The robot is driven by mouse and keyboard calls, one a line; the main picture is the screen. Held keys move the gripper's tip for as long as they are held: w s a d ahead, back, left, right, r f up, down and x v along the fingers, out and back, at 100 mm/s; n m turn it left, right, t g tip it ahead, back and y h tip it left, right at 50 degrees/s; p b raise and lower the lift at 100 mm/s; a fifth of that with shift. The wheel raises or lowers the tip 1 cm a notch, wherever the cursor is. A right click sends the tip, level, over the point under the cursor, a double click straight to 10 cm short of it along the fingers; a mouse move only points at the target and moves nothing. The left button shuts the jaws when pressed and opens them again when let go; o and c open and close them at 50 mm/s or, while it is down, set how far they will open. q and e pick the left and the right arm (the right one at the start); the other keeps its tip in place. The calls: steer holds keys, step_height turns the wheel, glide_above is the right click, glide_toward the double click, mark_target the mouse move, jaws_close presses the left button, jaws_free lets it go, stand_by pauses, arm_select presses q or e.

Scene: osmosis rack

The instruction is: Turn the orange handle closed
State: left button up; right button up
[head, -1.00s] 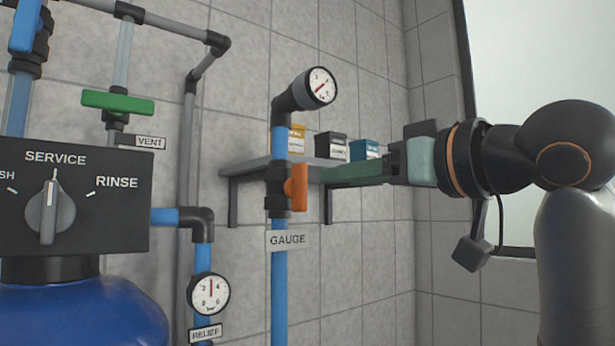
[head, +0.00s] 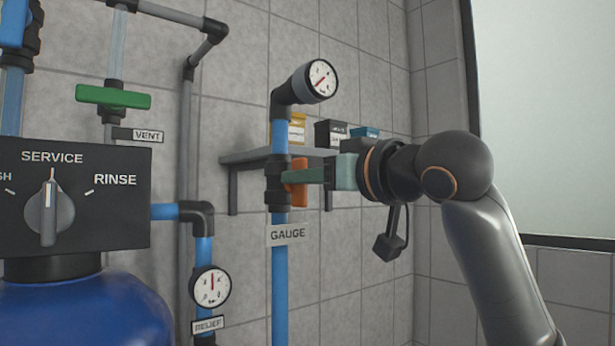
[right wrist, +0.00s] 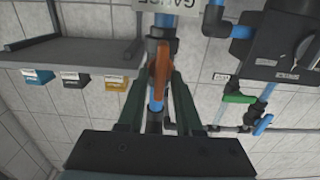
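The orange handle (head: 301,193) sits on the valve of the blue pipe above the GAUGE label (head: 288,234). It stands upright, in line with the pipe. In the right wrist view, the orange handle (right wrist: 162,62) lies between the two green fingers of my right gripper (right wrist: 160,80). The fingers are apart, with gaps beside the handle; contact is not clear. My left gripper is not in view.
A wall shelf (head: 245,156) with small boxes (head: 330,132) is behind the gripper. A round gauge (head: 320,78) stands above the valve. A green handle (head: 113,97), a dial panel (head: 110,215) and a blue tank (head: 80,305) are at the left.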

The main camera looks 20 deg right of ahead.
jaws_close()
stand_by(0.5)
steer(key=shift+w+d+f+m+b, duration=0.15)
steer(key=shift+m+b, duration=0.5)
steer(key=shift+m, duration=2.35)
steer(key=shift+s+d+f+m+b, duration=0.1)
steer(key=shift+m+b, duration=0.5)
steer(key=shift+m, duration=2.4)
steer(key=shift+w+d+f+m+b, duration=0.15)
steer(key=shift+m+b, duration=0.5)
steer(key=shift+m, duration=2.35)
steer(key=shift+s, duration=0.1)
steer(key=shift+o, duration=1.2)
jaws_free()
